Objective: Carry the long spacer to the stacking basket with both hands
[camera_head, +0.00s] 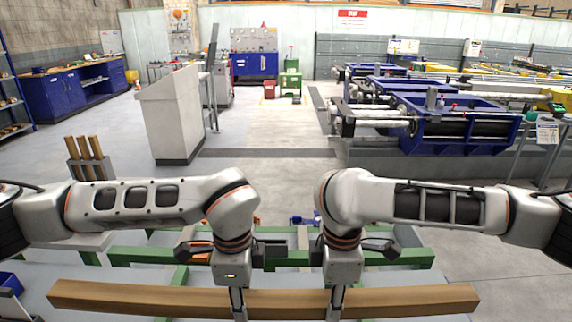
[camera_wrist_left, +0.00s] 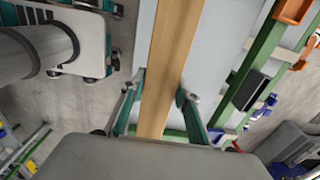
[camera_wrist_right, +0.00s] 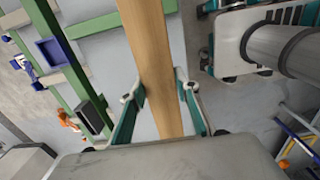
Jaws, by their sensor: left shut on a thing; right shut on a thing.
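The long spacer (camera_head: 130,297) is a brown wooden beam lying level across the bottom of the head view. My left gripper (camera_head: 239,306) is shut on it left of its middle. My right gripper (camera_head: 336,303) is shut on it right of its middle. In the left wrist view the spacer (camera_wrist_left: 172,50) runs between the fingers of my left gripper (camera_wrist_left: 160,112). In the right wrist view the spacer (camera_wrist_right: 148,45) runs between the fingers of my right gripper (camera_wrist_right: 160,105). I cannot make out the stacking basket for sure.
A green-framed table (camera_head: 150,254) with pale panels lies beyond and below the spacer, with small items on it. Several wooden bars (camera_head: 86,155) stand in a holder at the left. A grey console (camera_head: 172,115) stands behind. Blue machinery (camera_head: 440,125) fills the back right. The floor between is open.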

